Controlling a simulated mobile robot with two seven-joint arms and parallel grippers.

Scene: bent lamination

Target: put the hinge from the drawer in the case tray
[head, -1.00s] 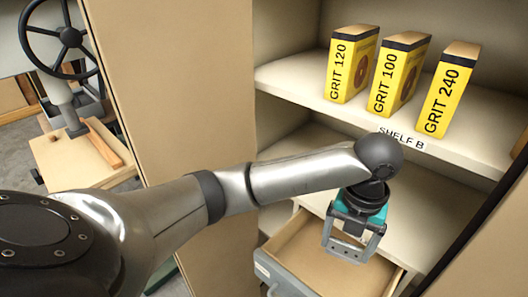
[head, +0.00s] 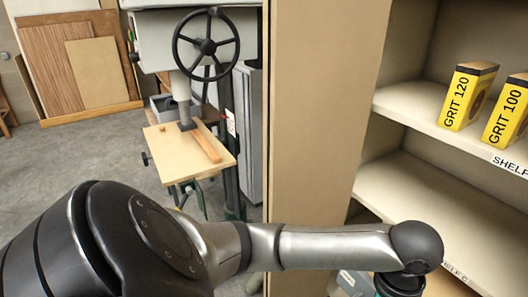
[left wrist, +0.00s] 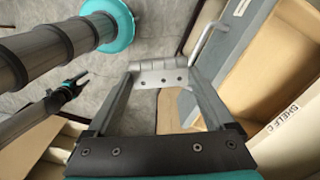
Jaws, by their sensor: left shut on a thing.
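My left gripper (left wrist: 160,85) is shut on the hinge (left wrist: 161,75), a silver metal piece with small holes that spans the gap between its fingertips. In the head view my left gripper (head: 352,282) shows only partly at the bottom edge, below the arm's dark round joint. In the left wrist view the drawer (left wrist: 226,48) stands open at the right, with a grey front, a bar handle and a tan inside. The hinge is outside it, beyond its front. A small dark gripper (left wrist: 70,90), apparently my right one, shows at the left. The case tray is not in view.
The cabinet's tall side panel (head: 318,110) stands left of its shelves (head: 430,115), which hold yellow grit boxes (head: 467,95). A drill press with a wooden table (head: 180,158) stands further left. Boards (head: 80,70) lean at the back left; grey floor between is clear.

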